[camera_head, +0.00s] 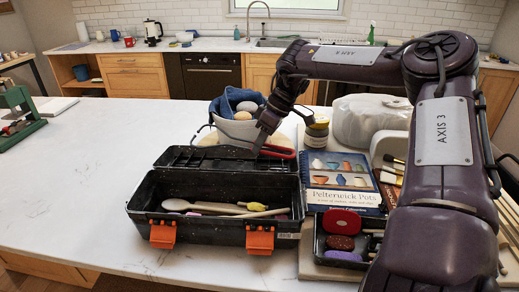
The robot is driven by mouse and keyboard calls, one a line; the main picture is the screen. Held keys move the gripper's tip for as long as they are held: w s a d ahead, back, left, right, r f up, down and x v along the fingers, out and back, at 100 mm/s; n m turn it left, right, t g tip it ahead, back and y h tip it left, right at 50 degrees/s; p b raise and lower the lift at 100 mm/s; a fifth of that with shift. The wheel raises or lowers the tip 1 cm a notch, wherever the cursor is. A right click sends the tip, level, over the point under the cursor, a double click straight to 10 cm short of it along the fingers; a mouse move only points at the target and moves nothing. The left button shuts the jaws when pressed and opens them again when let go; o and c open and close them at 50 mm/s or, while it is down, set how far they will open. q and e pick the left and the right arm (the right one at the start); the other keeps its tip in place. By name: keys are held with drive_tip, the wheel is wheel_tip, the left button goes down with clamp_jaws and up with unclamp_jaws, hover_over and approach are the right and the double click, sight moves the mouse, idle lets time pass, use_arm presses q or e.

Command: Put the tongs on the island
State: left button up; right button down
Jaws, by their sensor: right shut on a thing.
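The tongs (224,137) show as thin grey curved arms, with a red part (279,152) on the right. My right gripper (262,143) reaches in from the right and is shut on the tongs, above the back of the open black toolbox (208,229). The gripper hides part of the tongs. The island (80,180) is the white speckled countertop under the toolbox, with much of its left side bare. My left gripper is not in view.
The toolbox holds a wooden spoon (177,204) and other tools. Behind it stands a bowl (240,127) with a blue cloth (228,100). A pottery book (342,181), a black tray (321,262) and a white covered object (368,120) crowd the right.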

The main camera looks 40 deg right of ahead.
wheel_tip(320, 180, down, 2)
drive_tip(key=shift+f, duration=0.1)
drive_tip(key=shift+f, duration=0.1)
drive_tip(key=shift+f, duration=0.25)
drive_tip(key=c, duration=1.5)
unclamp_jaws()
